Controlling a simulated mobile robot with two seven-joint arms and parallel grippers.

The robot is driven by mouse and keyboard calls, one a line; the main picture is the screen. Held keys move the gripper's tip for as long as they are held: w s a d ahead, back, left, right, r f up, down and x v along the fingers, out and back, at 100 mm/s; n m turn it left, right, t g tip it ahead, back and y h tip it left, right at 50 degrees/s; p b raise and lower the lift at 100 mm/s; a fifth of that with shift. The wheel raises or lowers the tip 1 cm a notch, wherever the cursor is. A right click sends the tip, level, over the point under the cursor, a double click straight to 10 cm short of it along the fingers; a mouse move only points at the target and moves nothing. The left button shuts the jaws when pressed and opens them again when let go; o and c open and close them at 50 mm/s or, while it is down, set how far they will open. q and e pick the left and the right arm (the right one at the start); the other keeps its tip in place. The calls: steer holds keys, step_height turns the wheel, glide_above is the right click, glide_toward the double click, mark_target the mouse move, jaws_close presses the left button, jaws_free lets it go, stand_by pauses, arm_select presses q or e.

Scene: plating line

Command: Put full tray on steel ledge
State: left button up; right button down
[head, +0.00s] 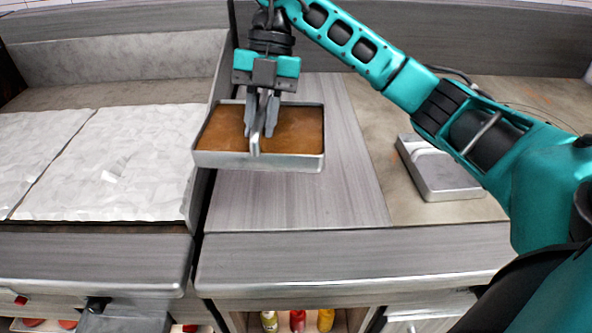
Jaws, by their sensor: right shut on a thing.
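A shallow metal tray (175,158) filled with something brown is in the upper middle of the head view. My right gripper (262,135) comes down over it, shut on its front rim or a handle there; the fingers hide the exact grip. The tray looks roughly level and appears held above the seam at the left edge of the grey streaked counter, which looks like the steel ledge (300,200). The height of the tray above that surface is hard to tell. My left gripper is not seen.
A silver rectangular pan or lidded box (448,178) sits on the tan surface at right. A wide bay with white crumpled sheets (110,165) is at left, with a raised wall beside the ledge. Several bottles (298,321) stand below the counter. The ledge's middle is clear.

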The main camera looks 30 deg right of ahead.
steer(key=d+r+m+t, duration=0.1)
steer(key=d+m+t, duration=0.1)
steer(key=m, duration=0.3)
steer(key=d+r+m+t, duration=0.2)
steer(key=d+m, duration=0.1)
steer(key=m, duration=0.2)
steer(key=d+r+m+t, duration=0.1)
steer(key=d+m, duration=0.2)
steer(key=m, duration=0.2)
steer(key=shift+s+d+r+t, duration=0.1)
steer(key=shift+s+r+t, duration=0.1)
steer(key=shift+s+t, duration=0.2)
steer(key=shift+d+r+m+h, duration=0.15)
steer(key=shift+d+m+h, duration=0.3)
steer(key=shift+m, duration=0.35)
step_height(320, 180, down, 20)
steer(key=shift+r, duration=0.1)
steer(key=c, duration=1)
jaws_free()
steer(key=v, duration=1.2)
steer(key=shift+s, duration=0.25)
steer(key=shift+a, duration=0.15)
